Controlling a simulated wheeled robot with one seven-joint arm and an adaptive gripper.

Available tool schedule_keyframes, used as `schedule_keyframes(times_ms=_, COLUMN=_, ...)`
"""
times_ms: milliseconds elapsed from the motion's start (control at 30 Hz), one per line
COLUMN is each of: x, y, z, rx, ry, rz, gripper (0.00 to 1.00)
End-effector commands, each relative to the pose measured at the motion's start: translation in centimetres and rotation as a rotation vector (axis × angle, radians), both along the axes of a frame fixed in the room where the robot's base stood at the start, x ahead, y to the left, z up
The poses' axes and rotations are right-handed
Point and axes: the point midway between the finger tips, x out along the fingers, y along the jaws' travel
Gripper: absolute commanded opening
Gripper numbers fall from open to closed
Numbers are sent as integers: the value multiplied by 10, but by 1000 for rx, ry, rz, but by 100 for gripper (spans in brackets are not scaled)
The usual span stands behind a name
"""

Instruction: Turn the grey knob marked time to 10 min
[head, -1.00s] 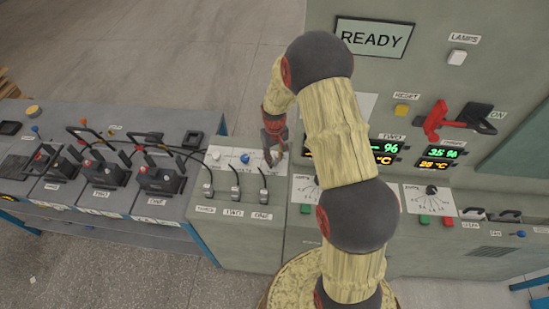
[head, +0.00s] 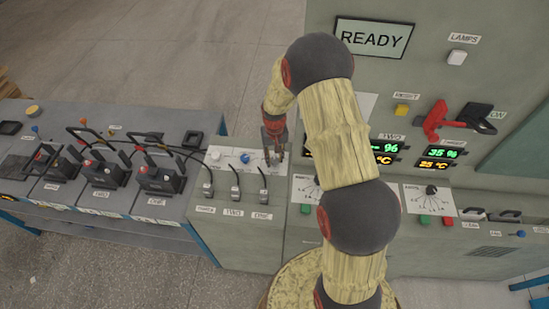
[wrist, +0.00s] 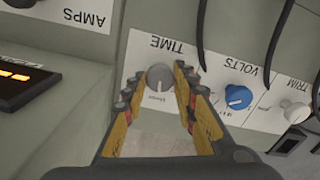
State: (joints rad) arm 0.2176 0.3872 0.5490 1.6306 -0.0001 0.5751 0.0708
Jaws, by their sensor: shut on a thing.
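The grey time knob (wrist: 160,77) sits on a white plate lettered TIME (wrist: 172,47), which appears upside down in the wrist view. My gripper (wrist: 155,82) has one finger on each side of the knob and is shut on it. A light pointer line on the knob points toward the bottom of the wrist picture. The small print below it is too small to read. In the head view my gripper (head: 274,155) points down at the sloped panel and hides the knob.
A blue volts knob (wrist: 238,97) and a white trim knob (wrist: 296,111) stand close beside my gripper. Black cables (wrist: 277,40) rise from the panel nearby. A red lever (head: 433,122) is farther right.

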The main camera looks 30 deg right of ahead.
Motion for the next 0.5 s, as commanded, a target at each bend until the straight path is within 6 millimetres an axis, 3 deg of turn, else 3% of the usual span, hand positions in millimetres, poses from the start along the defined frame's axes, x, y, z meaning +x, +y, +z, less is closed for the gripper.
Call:
schedule_keyframes(times_ms=33, x=0, y=0, z=0, rx=0, ry=-1, rz=0, gripper=2)
schedule_keyframes(times_ms=67, x=0, y=0, z=0, rx=0, ry=-1, rz=0, gripper=28)
schedule_keyframes(times_ms=367, x=0, y=0, z=0, rx=0, ry=-1, rz=1, gripper=45)
schedule_keyframes(times_ms=500, x=0, y=0, z=0, rx=0, ry=0, rz=1, gripper=46)
